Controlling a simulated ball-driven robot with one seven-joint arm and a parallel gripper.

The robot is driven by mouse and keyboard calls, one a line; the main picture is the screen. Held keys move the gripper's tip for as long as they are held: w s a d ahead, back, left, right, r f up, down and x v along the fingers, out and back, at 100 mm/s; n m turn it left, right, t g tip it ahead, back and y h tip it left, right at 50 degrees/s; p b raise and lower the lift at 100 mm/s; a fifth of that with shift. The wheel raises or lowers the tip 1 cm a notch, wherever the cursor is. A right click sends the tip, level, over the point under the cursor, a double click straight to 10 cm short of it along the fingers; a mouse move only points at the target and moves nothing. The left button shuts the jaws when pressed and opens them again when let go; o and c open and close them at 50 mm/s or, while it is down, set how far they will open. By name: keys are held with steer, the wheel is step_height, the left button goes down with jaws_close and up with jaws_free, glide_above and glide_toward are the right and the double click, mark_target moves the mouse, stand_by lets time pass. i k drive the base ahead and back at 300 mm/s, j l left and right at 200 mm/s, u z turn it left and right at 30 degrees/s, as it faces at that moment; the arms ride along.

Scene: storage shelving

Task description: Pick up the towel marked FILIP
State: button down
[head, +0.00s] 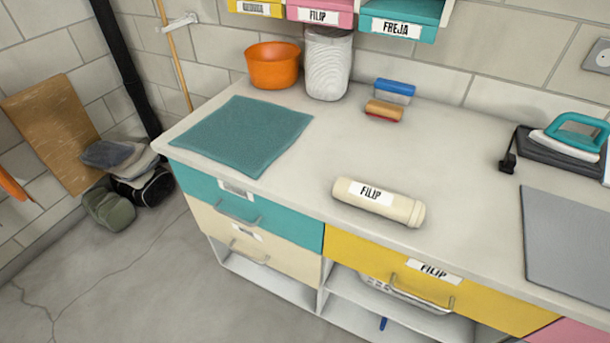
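A rolled cream towel (378,202) with a white label reading FILIP lies on its side on the white countertop (300,195). It rests near the front edge, above the yellow drawer. Nothing touches it. My gripper is not in the head view, so its state and place are hidden.
A teal mat (242,135) lies left of the towel. An orange bowl (272,65), a white bin (327,62) and brushes (390,98) stand behind. An iron (570,137) and a grey mat (570,240) are at right. The yellow drawer (440,280) also reads FILIP. Counter around the towel is clear.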

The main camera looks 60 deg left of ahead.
mark_target(394, 207)
steer(key=u, duration=1.2)
